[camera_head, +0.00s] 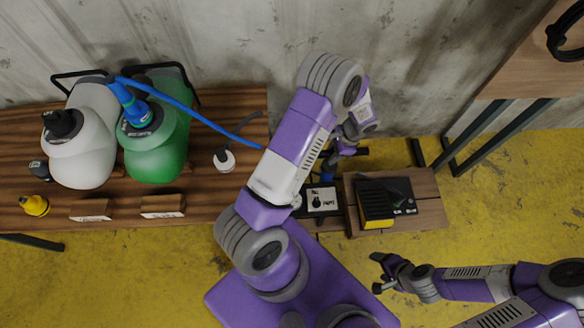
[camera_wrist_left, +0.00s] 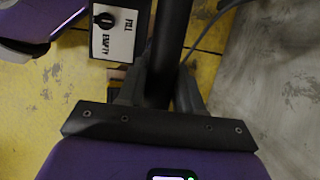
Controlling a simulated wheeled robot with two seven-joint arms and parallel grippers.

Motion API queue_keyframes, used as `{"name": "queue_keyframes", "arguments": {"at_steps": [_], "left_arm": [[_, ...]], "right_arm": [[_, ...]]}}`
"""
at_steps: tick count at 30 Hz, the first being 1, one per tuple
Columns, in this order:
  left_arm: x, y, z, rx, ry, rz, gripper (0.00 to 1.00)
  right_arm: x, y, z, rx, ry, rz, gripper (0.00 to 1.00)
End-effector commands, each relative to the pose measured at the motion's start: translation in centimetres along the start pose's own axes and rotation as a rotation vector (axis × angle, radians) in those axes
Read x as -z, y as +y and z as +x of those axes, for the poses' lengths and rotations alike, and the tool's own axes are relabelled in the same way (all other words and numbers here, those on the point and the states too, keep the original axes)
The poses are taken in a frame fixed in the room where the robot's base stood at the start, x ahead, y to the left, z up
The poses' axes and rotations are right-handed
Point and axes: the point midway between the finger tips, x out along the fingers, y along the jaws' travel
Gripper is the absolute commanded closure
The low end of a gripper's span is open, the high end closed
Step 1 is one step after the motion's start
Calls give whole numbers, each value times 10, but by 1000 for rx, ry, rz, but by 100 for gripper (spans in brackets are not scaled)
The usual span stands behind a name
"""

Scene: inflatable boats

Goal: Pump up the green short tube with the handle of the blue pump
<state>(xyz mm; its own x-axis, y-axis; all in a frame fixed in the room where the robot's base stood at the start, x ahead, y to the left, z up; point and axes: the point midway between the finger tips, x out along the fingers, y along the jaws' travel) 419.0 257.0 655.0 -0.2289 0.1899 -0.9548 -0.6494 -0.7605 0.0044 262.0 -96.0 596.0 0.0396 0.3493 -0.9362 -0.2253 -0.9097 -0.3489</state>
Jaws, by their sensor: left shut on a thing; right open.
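The green short tube (camera_head: 158,155) stands on the wooden bench in the head view, beside a white one. My left gripper (camera_head: 345,143) is over the gap between bench and small table. In the left wrist view its fingers (camera_wrist_left: 163,92) are shut on a dark upright bar, the pump handle (camera_wrist_left: 171,35). Only a bit of the blue pump (camera_head: 327,177) shows; my arm hides most. My right gripper (camera_head: 377,273) is open and empty at lower right.
A box with a FILL/EMPTY dial (camera_head: 322,199) is below my left gripper; the dial also shows in the wrist view (camera_wrist_left: 113,34). A black-and-yellow device (camera_head: 376,203) lies on a small table (camera_head: 427,187). A small white bottle (camera_head: 224,160) stands on the bench (camera_head: 240,187).

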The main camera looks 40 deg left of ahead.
Motion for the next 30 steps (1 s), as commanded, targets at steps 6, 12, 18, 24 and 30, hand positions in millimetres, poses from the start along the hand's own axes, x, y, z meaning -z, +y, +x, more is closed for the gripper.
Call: {"name": "queue_keyframes", "arguments": {"at_steps": [6, 12, 18, 24, 30], "left_arm": [[-5, -2, -22, 5, 3, -2, 100], [1, -2, -2, 4, 3, -2, 100], [11, -1, 31, 3, 3, 0, 100], [9, -1, 26, 3, 3, 0, 100], [9, -1, 25, 3, 3, 0, 100]], "right_arm": [[0, -5, -14, 0, 1, 0, 31], [0, 0, 1, 0, 0, 0, 31], [1, 9, 23, 0, 0, 0, 31], [1, 7, 19, 0, 0, 0, 31], [1, 7, 18, 0, 0, 0, 31]]}}
